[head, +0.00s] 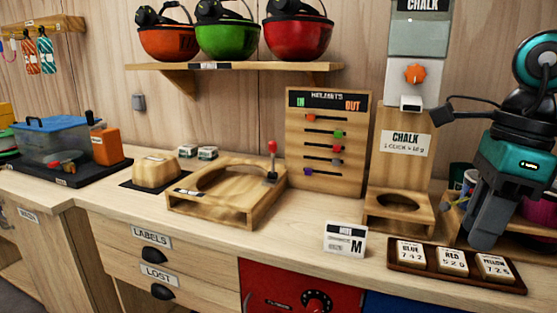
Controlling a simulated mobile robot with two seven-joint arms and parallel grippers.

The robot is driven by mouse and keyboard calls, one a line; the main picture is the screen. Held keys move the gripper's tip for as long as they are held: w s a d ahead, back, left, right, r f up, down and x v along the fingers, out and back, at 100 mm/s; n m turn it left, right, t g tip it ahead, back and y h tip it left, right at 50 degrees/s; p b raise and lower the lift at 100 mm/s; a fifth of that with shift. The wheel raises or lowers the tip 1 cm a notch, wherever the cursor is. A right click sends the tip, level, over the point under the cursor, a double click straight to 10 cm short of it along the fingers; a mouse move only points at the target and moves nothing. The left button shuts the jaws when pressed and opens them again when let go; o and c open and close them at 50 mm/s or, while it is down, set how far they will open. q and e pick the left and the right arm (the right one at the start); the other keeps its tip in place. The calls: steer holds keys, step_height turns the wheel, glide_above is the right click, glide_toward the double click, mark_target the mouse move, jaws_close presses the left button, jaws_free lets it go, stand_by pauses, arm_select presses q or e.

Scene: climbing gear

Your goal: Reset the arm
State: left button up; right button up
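My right arm comes in at the right edge, with teal and black links. My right gripper (482,238) points down over the right end of the counter, in front of a small wooden shelf. Its dark grey fingers overlap in this view, so I cannot tell whether they are open or shut. I see nothing clearly held in it. Its tips appear just behind the brown tray (416,266) of small labelled blocks; I cannot tell whether they touch anything. My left gripper is not in view.
A white card marked M (345,240) stands left of the tray. The chalk dispenser (404,75) and its wooden stand (398,218) are left of my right arm. A wooden frame with a red-knobbed lever (272,147) is mid-counter. Helmets (228,40) sit on a wall shelf.

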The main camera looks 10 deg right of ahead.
steer(key=w+f+m+t+y+p, duration=0.1)
steer(key=w+f+m+t+y, duration=0.25)
steer(key=f+m+t, duration=0.6)
steer(key=w+f+m+t+y+p, duration=0.15)
steer(key=f+m+t+y, duration=0.3)
steer(key=f+m, duration=1)
arm_select(q)
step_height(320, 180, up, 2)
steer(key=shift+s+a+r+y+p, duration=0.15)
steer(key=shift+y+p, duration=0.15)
steer(key=shift+p, duration=0.15)
arm_select(e)
steer(key=s+a+f+m+g+h, duration=0.1)
steer(key=s+a+f+m+h, duration=0.1)
steer(key=m, duration=0.5)
steer(key=s+a+f+m+g+h, duration=0.1)
steer(key=s+a+f+m+h, duration=0.2)
steer(key=a+f+m, duration=0.3)
steer(key=s+a+f+m+g+h, duration=0.1)
steer(key=s+a+f+m+h, duration=0.1)
steer(key=s+a+f+m, duration=0.2)
step_height(320, 180, down, 3)
steer(key=m, duration=0.3)
steer(key=shift+s+f+m+g+h, duration=0.2)
steer(key=shift+s+m+g+h, duration=0.1)
steer(key=shift+m, duration=0.1)
steer(key=shift+a, duration=0.1)
